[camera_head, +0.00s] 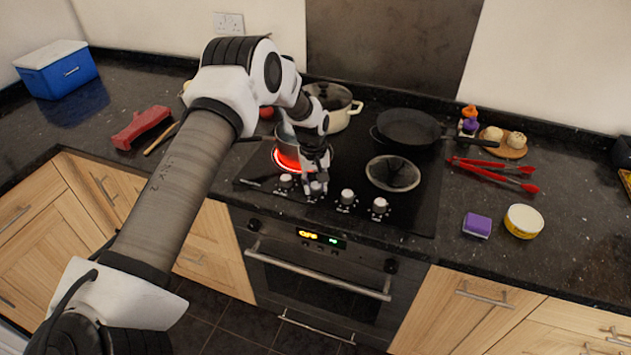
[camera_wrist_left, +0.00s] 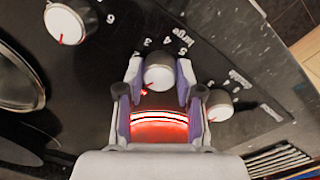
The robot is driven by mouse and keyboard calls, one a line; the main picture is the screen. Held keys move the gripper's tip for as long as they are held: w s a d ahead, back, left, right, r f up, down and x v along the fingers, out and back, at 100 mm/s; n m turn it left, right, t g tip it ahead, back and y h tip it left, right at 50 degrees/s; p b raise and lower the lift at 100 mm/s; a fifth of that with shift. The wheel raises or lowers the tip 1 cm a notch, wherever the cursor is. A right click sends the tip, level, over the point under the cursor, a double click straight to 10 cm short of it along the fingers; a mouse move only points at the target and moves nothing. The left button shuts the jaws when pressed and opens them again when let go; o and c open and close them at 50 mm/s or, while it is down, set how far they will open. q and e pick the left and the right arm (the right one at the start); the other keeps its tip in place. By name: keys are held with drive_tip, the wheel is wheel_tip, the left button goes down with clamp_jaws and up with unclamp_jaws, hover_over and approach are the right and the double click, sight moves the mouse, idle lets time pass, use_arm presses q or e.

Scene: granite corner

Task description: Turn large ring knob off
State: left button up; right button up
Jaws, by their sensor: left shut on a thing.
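The large ring knob (camera_wrist_left: 159,72) is a white-topped round knob beside the printed word "large" in the left wrist view. A small red mark shows at its lower left edge. My left gripper (camera_head: 316,187) reaches down to the knob row at the front of the hob in the head view. In the left wrist view its two purple-lined fingers (camera_wrist_left: 158,85) stand on either side of the knob, shut on it. A cooking ring glows red (camera_head: 287,159) behind the gripper, partly hidden by my arm and a pot. My right gripper is not in view.
Neighbouring knobs stand close on both sides, at left (camera_head: 286,181) and right (camera_head: 347,197). A black frying pan (camera_head: 408,128) and a cream pot (camera_head: 340,107) stand at the back of the hob. Red tongs (camera_head: 495,172) and a purple sponge (camera_head: 477,225) lie to the right.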

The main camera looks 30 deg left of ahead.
sight(314, 186)
use_arm(q)
drive_tip(key=n, duration=0.2)
drive_tip(key=n+p, duration=0.1)
drive_tip(key=n, duration=0.1)
drive_tip(key=shift+s+f+n, duration=0.15)
drive_tip(key=shift+n, duration=0.25)
idle(0.4)
drive_tip(key=o, duration=1.2)
drive_tip(key=shift+c, duration=0.2)
drive_tip(key=shift+r, duration=0.2)
drive_tip(key=shift+r+p, duration=0.3)
drive_tip(key=shift+r, duration=0.05)
wheel_tip(314, 186, up, 11)
drive_tip(key=shift+s, duration=0.15)
